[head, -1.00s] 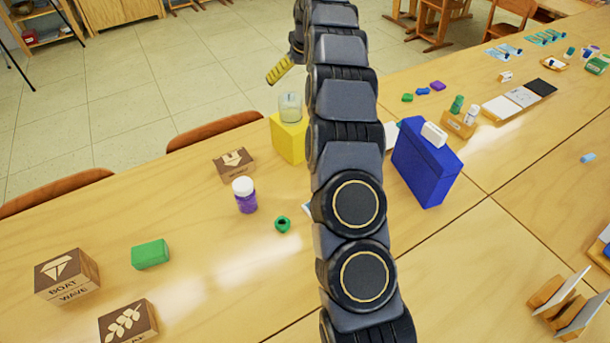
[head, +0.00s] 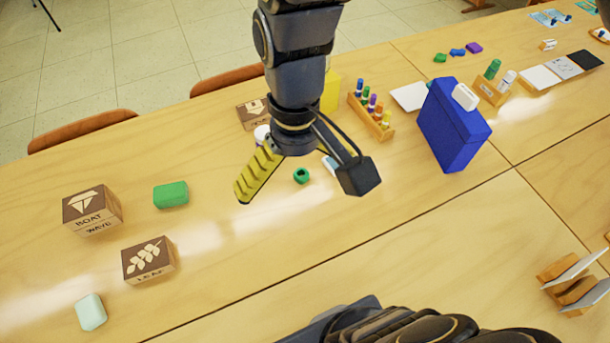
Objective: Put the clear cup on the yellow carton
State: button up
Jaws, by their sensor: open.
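The yellow carton (head: 331,93) stands near the far edge of the table, mostly hidden behind my arm; only its right part shows. The clear cup is not visible now; the spot above the carton is covered by my arm. My gripper (head: 300,188) is open and points down over the middle of the table, on the near side of the carton. Nothing shows between its yellow ribbed finger and its dark finger except a small green ring-shaped object (head: 301,175) on the table beyond.
A white-lidded bottle (head: 262,133) is mostly hidden behind my gripper. A marker rack (head: 373,118) and a blue box (head: 452,128) stand to the right. Wooden blocks (head: 148,261) and a green block (head: 171,195) lie left. The near middle table is clear.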

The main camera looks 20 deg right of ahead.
jog(key=s+f, duration=0.2)
jog(key=s, duration=0.6)
jog(key=shift+g+h, duration=0.3)
jog(key=shift+g, duration=0.1)
